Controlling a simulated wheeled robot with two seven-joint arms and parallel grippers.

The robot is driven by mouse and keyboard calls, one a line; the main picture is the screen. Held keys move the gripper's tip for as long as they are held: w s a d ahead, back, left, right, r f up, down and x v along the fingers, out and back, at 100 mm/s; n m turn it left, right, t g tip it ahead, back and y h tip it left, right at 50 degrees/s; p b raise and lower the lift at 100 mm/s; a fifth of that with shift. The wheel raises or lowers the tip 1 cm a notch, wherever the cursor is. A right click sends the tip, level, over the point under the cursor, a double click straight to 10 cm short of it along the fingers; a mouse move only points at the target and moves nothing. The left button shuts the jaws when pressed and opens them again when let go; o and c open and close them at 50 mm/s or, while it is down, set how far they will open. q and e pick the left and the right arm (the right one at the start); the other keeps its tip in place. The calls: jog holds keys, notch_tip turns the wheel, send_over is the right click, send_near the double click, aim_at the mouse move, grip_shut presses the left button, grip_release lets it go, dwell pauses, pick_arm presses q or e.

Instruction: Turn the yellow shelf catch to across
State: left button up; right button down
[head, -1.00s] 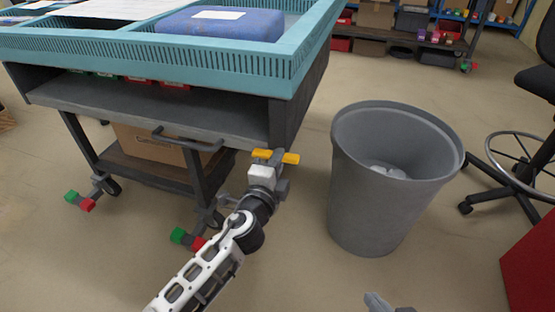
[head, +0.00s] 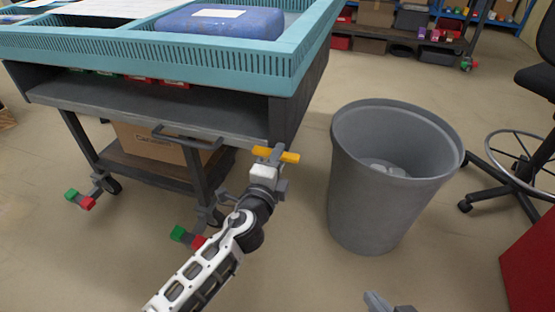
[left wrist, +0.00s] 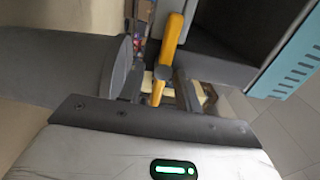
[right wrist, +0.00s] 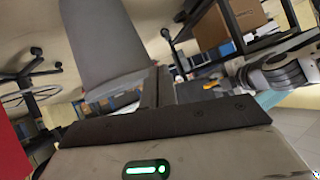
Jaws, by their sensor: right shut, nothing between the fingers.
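The yellow shelf catch (head: 290,157) is a bar at the front right corner of the cart's shelf, and it runs roughly left to right in the head view. In the left wrist view the catch (left wrist: 171,40) stands nearly upright, with a grey round pivot at its middle. My left gripper (head: 275,157) is at the catch, its fingers apart on either side of the bar; whether they touch it I cannot tell. The fingers hide part of the bar. My right gripper (right wrist: 157,88) is shut and empty, low at the bottom of the head view, away from the catch.
The cart (head: 200,112) carries a teal tray (head: 250,62) with a blue block (head: 220,22). A grey bin (head: 375,210) stands close to the right of my left gripper. A swivel chair (head: 535,85) and a red box (head: 530,262) are at the far right.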

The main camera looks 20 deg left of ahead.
pick_arm(q)
jog(key=s+b, duration=0.2)
jog(key=s, duration=1.4)
jog(key=shift+a, duration=0.3)
pick_arm(e)
jog(key=shift+w+a+r+t+y, duration=0.1)
jog(key=shift+a+r+t+y, duration=0.2)
jog(key=shift+r+t, duration=0.35)
